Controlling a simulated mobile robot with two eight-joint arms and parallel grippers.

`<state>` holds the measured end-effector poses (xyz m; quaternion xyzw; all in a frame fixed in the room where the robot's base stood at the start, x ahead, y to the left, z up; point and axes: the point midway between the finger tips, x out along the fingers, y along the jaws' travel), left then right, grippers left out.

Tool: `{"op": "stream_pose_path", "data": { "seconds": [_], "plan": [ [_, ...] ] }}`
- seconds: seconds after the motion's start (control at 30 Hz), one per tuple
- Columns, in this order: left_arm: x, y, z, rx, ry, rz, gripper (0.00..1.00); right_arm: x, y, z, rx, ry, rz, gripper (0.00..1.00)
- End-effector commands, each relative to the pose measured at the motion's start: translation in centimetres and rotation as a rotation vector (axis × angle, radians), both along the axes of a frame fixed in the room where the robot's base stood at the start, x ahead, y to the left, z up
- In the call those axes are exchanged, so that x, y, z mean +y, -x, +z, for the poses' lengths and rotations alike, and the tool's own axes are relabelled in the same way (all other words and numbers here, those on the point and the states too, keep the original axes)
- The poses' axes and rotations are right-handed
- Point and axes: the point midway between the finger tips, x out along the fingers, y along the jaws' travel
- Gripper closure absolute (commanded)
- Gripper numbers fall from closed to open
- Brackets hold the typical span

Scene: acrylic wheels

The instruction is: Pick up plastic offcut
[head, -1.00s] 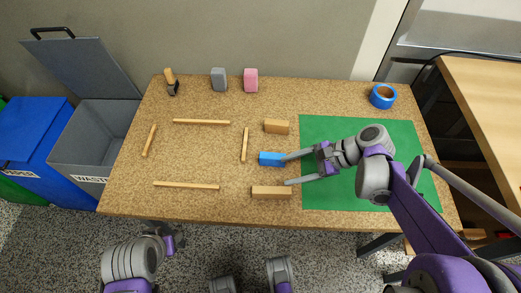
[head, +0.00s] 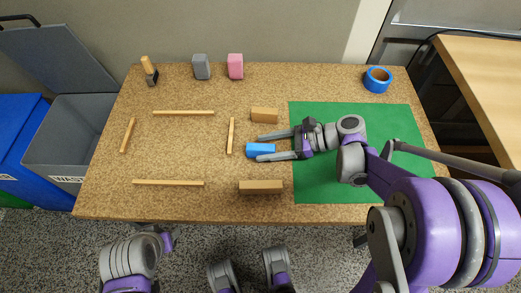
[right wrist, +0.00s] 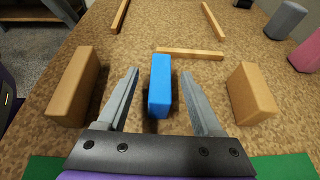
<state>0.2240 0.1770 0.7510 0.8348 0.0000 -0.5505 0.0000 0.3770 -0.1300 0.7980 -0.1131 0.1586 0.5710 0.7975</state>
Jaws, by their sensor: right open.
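The blue block (head: 260,149), the one piece that looks like the plastic offcut, lies on the cork tabletop near the green mat's left edge. In the right wrist view the blue block (right wrist: 160,85) shows between my fingers, with a gap on both sides. My right gripper (head: 258,147) is open and empty, its fingers pointing left over the block; it also shows in the right wrist view (right wrist: 160,74). In the head view the lower finger covers part of the block. My left gripper (head: 166,241) is low at the left, off the table's front edge; its jaws are unclear.
Two tan blocks (head: 264,115) (head: 261,187) flank the blue block. Thin wooden strips (head: 183,113) lie to the left. A brush (head: 150,72), grey block (head: 202,67), pink block (head: 236,66) and blue tape roll (head: 377,79) stand at the back. A grey waste bin (head: 72,140) is at left.

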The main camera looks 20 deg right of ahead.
Motion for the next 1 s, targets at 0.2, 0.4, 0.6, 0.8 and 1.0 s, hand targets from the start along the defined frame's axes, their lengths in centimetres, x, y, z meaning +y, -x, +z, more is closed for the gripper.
{"op": "stream_pose_path", "data": {
  "seconds": [0.2,0.4,0.6,0.8,1.0],
  "plan": [
    [0.0,0.0,-0.4,0.002,0.000,0.000,0.50,1.8,-0.6,-0.8,-0.001,0.000,0.000,0.32],
    [0.0,0.0,-0.4,0.001,0.000,0.000,0.50,1.8,-0.7,-0.8,-0.001,0.000,-0.001,0.32],
    [0.0,0.0,-0.4,0.001,0.000,0.000,0.50,1.8,-0.7,-0.8,-0.001,0.001,-0.001,0.67],
    [0.0,0.0,-0.4,0.001,0.000,0.000,0.50,1.8,-0.7,-0.8,-0.001,0.001,-0.001,1.00],
    [0.0,0.0,-0.4,0.001,0.000,0.000,0.50,1.8,-0.7,-0.8,-0.001,0.000,-0.001,1.00]
  ]
}}
